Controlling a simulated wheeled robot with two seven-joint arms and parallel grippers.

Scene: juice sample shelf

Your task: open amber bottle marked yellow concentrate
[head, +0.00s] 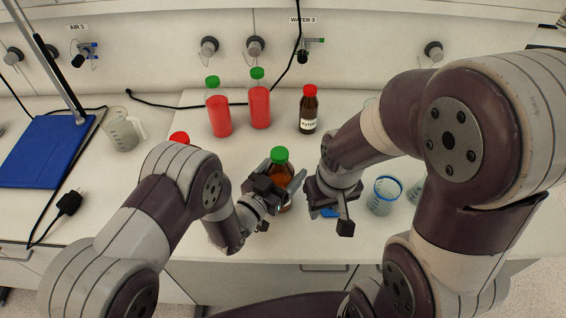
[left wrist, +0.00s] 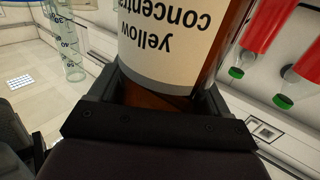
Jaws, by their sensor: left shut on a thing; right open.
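The amber bottle (head: 281,173) has a green cap (head: 280,155) and stands near the front of the bench. In the left wrist view its label (left wrist: 170,45) reads "yellow concentra", upside down, with the rest out of sight. My left gripper (head: 280,190) is shut on the amber bottle around its body; its fingers also show on both sides of the bottle in the left wrist view (left wrist: 160,100). My right gripper (head: 333,205) is open and empty, just right of the bottle and apart from it. The green cap is on the bottle.
Two red bottles with green caps (head: 218,115) (head: 260,106) stand behind. A dark bottle with a red cap (head: 308,112) stands at the back right. A blue-rimmed beaker (head: 383,195) is right of my right gripper. A clear jug (head: 122,130) and blue board (head: 45,152) are left.

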